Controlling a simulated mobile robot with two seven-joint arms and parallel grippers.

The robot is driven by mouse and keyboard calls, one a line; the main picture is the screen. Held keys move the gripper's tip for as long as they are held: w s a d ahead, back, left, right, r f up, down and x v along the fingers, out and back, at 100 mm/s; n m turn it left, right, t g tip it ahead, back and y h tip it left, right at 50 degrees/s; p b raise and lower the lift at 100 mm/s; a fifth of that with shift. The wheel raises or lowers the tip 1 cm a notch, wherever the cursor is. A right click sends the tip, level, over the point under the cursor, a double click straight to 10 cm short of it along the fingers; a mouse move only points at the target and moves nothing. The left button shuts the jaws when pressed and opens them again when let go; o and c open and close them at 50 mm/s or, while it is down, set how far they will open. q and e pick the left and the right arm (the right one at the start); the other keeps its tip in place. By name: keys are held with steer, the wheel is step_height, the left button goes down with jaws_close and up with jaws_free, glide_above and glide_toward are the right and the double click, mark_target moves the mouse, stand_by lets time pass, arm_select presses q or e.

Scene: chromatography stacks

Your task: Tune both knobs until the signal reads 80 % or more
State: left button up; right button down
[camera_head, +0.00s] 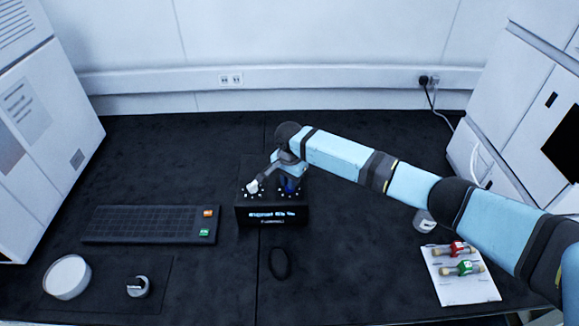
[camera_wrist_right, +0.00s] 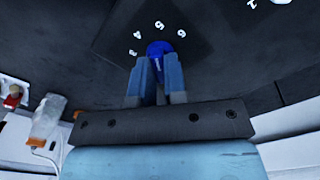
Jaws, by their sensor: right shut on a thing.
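A black tuner box (camera_head: 273,216) stands in the middle of the bench. A lit display on its front face starts with "signal"; its number is too blurred to read. A white knob (camera_head: 253,187) is on the left of its top. A blue knob (camera_head: 289,183) is on the right, partly hidden by my right arm. My right gripper (camera_wrist_right: 158,82) points down at the blue knob and is shut on it; the knob also shows between the fingers in the right wrist view (camera_wrist_right: 159,48). White numbers ring it there. My left gripper is not in view.
A black keypad tray (camera_head: 150,224) with orange and green labels lies left of the box. A black ring (camera_head: 279,263) lies in front. A round white dish (camera_head: 67,277) is front left. A white card (camera_head: 461,276) with red and green fittings is at right.

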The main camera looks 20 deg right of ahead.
steer(key=shift+r+n+p, duration=0.25)
steer(key=shift+n+p, duration=0.15)
steer(key=shift+p, duration=0.55)
steer(key=shift+f+n+p, duration=0.1)
steer(key=shift+n+p, duration=0.6)
steer(key=shift+p, duration=0.25)
steer(key=shift+n+p, duration=0.6)
steer(key=shift+n, duration=0.2)
steer(key=shift+n+p, duration=0.4)
steer(key=shift+n, duration=0.3)
arm_select(q)
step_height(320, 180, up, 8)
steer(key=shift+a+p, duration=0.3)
steer(key=shift+p, duration=0.05)
arm_select(e)
steer(key=shift+f+n, duration=0.15)
steer(key=shift+n, duration=0.75)
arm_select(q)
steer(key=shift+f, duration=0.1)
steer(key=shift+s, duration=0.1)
arm_select(e)
steer(key=c, duration=1.2)
jaws_free()
steer(key=shift+o, duration=0.2)
